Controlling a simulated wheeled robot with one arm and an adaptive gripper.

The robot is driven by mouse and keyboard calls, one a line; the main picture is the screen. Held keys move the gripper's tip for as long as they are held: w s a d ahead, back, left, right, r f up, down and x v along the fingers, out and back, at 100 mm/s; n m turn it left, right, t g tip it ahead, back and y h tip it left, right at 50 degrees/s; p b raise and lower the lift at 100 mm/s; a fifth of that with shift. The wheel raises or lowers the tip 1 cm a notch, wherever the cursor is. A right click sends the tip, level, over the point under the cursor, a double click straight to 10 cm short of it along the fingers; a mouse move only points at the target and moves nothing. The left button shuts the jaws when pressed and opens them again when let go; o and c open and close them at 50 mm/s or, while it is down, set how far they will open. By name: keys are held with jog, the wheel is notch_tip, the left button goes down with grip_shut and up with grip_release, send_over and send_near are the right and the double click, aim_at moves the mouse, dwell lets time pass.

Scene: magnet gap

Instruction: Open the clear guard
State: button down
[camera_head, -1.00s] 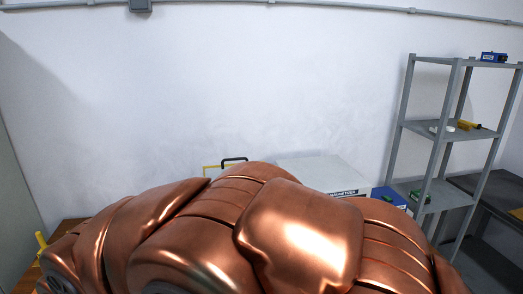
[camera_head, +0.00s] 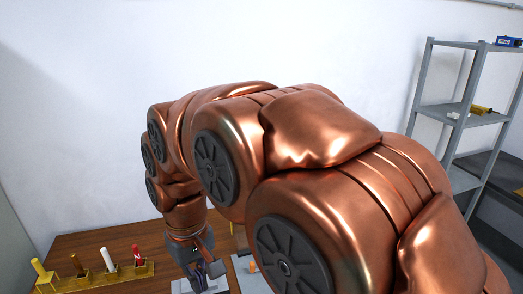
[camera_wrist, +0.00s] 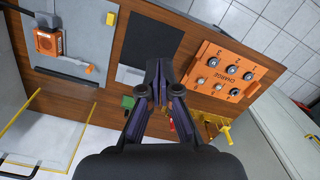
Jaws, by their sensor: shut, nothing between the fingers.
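The clear guard (camera_wrist: 75,145) shows at the lower left of the wrist view as yellow edges with see-through sides, partly cut off by the frame. A black handle (camera_wrist: 18,164) is on it at the left edge. In the head view my arm hides the guard. My gripper (camera_wrist: 158,68) is shut and empty, fingertips together over the wooden table, well to the right of the guard in the wrist view and not touching it. In the head view my gripper (camera_head: 205,275) is low, left of centre, above the table.
The wooden table (camera_head: 75,245) holds a yellow rack (camera_head: 100,279) of several coloured pegs. The wrist view shows an orange panel (camera_wrist: 222,75) with several round fittings, a black mat (camera_wrist: 150,38), a grey plate with an orange device (camera_wrist: 48,42), and a yellow block (camera_wrist: 85,69). Shelves (camera_head: 445,115) stand right.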

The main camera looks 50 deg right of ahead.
jog(key=w+d+r+m+t, duration=0.1)
jog(key=w+d+r, duration=0.4)
jog(key=w+d, duration=0.6)
jog(key=w+d+r+m+t, duration=0.2)
jog(key=w+d+r, duration=0.3)
jog(key=w+d, duration=0.55)
jog(key=w+d+m+t+h+p, duration=0.1)
jog(key=w+d, duration=0.2)
jog(key=d, duration=1)
jog(key=w+d+m+t+h, duration=0.1)
jog(key=w+d+h, duration=0.1)
jog(key=d, duration=1)
jog(key=x, duration=0.3)
jog(key=s+x, duration=0.1)
jog(key=x, duration=0.2)
jog(key=b+x, duration=0.1)
jog(key=x, duration=0.2)
jog(key=shift+s+a+f, duration=0.2)
jog(key=shift+s+f, duration=0.05)
jog(key=shift+f, duration=0.1)
jog(key=shift+s+a+r+p, duration=0.1)
jog(key=shift+s+a+p, duration=0.3)
jog(key=shift+s+p, duration=0.15)
jog(key=shift+s+a+f, duration=0.15)
jog(key=shift+s+f, duration=0.05)
jog(key=shift+s, duration=0.1)
